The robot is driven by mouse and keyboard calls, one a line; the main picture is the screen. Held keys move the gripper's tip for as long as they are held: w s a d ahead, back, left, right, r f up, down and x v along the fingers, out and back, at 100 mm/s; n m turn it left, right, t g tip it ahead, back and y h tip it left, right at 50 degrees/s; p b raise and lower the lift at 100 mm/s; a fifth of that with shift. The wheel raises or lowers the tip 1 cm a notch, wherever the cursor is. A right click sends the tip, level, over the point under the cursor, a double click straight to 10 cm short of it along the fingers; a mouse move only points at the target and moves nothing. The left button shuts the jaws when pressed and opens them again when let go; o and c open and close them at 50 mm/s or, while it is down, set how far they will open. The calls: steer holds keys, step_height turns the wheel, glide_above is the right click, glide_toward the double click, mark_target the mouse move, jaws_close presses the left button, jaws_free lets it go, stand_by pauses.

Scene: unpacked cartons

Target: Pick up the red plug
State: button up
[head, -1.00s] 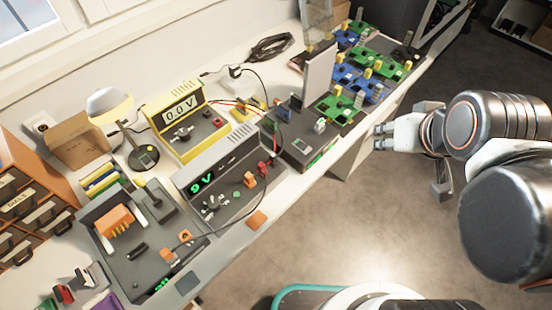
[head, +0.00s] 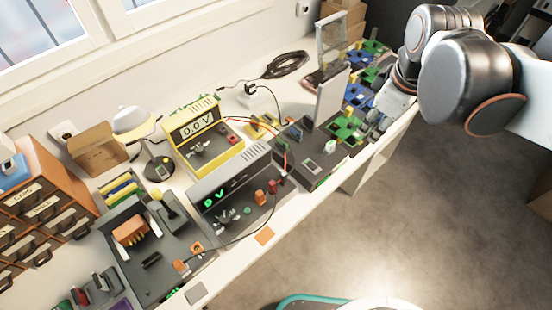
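A small red piece (head: 273,187), which looks like a red plug, sits at the right end of the front of the grey power supply (head: 232,178), next to an orange one (head: 260,198). Another red part (head: 232,140) is on the front of the yellow meter (head: 203,138). I cannot tell for certain which is the red plug. My gripper (head: 372,131) is to the right of both, low over the right end of the bench by the green and blue boards. Its fingers are small and partly blend with the boards, so their opening is unclear.
A desk lamp (head: 133,122) stands behind a dark grey station (head: 150,262). Red and dark cables cross the bench. Open floor lies in front.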

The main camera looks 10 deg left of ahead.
steer(key=w+a+f+n+g+p, duration=0.1)
steer(key=w+a+n+g+p, duration=0.1)
steer(key=w+a+n, duration=0.3)
steer(key=n+g+b, duration=0.1)
steer(key=n+b, duration=0.5)
steer(key=n, duration=0.6)
glide_above(272, 183)
step_height(272, 183, down, 19)
steer(key=shift+s+a+f, duration=0.1)
steer(key=shift+f, duration=0.1)
steer(key=shift+m, duration=0.3)
steer(key=shift+f+b, duration=1.65)
steer(key=shift+f, duration=1.4)
steer(key=c, duration=0.9)
